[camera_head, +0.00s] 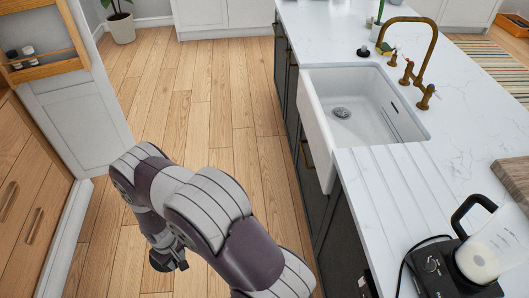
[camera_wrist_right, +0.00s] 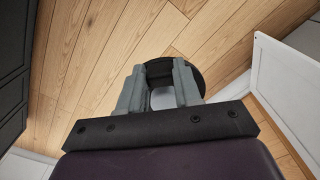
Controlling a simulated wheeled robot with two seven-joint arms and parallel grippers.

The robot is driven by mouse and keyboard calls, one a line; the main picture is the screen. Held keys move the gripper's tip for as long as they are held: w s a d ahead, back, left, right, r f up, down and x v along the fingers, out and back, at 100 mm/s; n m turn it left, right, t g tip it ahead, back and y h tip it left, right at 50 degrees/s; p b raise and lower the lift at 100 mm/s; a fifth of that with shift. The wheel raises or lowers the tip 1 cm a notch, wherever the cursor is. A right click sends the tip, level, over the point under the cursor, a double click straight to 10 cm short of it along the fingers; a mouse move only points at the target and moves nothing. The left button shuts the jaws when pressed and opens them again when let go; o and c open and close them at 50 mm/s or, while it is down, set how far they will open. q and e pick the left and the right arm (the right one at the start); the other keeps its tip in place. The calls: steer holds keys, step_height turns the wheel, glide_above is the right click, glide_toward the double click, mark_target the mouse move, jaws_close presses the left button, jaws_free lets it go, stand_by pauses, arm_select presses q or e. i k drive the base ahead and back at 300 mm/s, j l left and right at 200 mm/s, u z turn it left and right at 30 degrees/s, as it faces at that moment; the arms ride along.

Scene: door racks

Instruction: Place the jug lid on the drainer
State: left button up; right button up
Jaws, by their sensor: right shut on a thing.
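The jug lid (camera_wrist_right: 205,80), dark and rounded, is between the two grey fingers of my right gripper (camera_wrist_right: 160,92) in the right wrist view. The fingers are shut on it, and they hide part of it. In the head view my right arm reaches over the wood floor at lower left, with the gripper (camera_head: 168,258) low and mostly hidden by the arm. The drainer (camera_head: 385,185) is the grooved white counter surface in front of the sink, to the right of the gripper. Its visible grooves are bare. My left gripper is not in view.
The white sink (camera_head: 345,112) with a brass tap (camera_head: 415,60) is beyond the drainer. A black appliance with a jug (camera_head: 478,258) stands at lower right, its cable on the counter. A wooden board (camera_head: 515,180) is at the right edge. Wooden cabinets (camera_head: 30,190) stand at left.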

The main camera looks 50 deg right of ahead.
mark_target(398, 215)
steer(key=i+z, duration=0.3)
steer(key=z, duration=0.15)
steer(key=i+j+z, duration=0.2)
steer(key=z, duration=0.25)
steer(key=i+j+z, duration=0.3)
steer(key=z, duration=0.15)
steer(key=i, duration=0.1)
